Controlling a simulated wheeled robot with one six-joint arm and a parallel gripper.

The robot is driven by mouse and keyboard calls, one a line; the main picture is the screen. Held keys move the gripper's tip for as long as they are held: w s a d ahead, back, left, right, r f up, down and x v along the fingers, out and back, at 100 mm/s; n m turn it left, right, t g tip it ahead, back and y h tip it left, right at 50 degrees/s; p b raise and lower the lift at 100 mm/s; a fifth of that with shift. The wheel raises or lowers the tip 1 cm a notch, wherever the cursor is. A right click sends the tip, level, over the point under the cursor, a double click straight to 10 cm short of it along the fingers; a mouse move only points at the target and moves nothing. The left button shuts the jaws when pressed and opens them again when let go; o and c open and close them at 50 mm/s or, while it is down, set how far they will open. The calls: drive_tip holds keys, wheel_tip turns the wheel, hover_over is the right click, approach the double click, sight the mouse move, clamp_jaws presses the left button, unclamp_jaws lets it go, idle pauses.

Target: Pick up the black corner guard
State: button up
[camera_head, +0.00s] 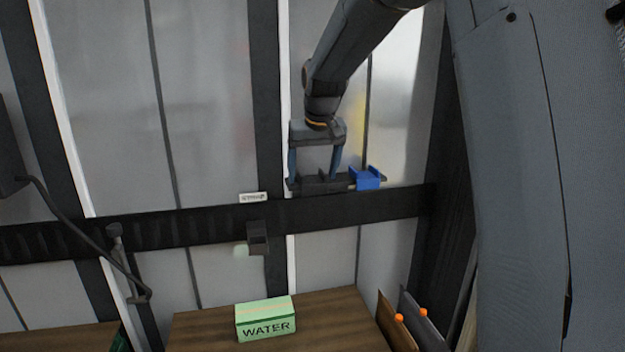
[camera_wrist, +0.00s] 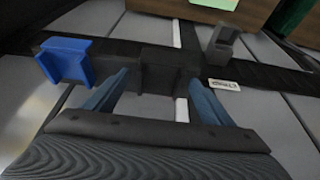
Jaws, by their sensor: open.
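The black corner guard (camera_head: 322,184) sits on the dark rail along the wall, just left of a blue corner guard (camera_head: 366,178). In the wrist view the black guard (camera_wrist: 160,66) lies ahead, between my two blue fingertips, with the blue guard (camera_wrist: 66,60) to its left. My gripper (camera_head: 313,177) is open and empty, reaching down at the black guard with a finger toward either side of it. It also shows in the wrist view (camera_wrist: 160,82). I cannot tell whether the fingers touch the guard.
The dark rail (camera_head: 170,230) crosses the ribbed wall. A small white label (camera_head: 253,198) sits on it, and a dark grey bracket (camera_head: 257,238) is below. A green WATER box (camera_head: 266,319) stands on a wooden surface (camera_head: 340,318). Panels with orange knobs (camera_head: 399,318) stand at right.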

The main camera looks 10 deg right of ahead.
drive_tip(key=c, duration=1.2)
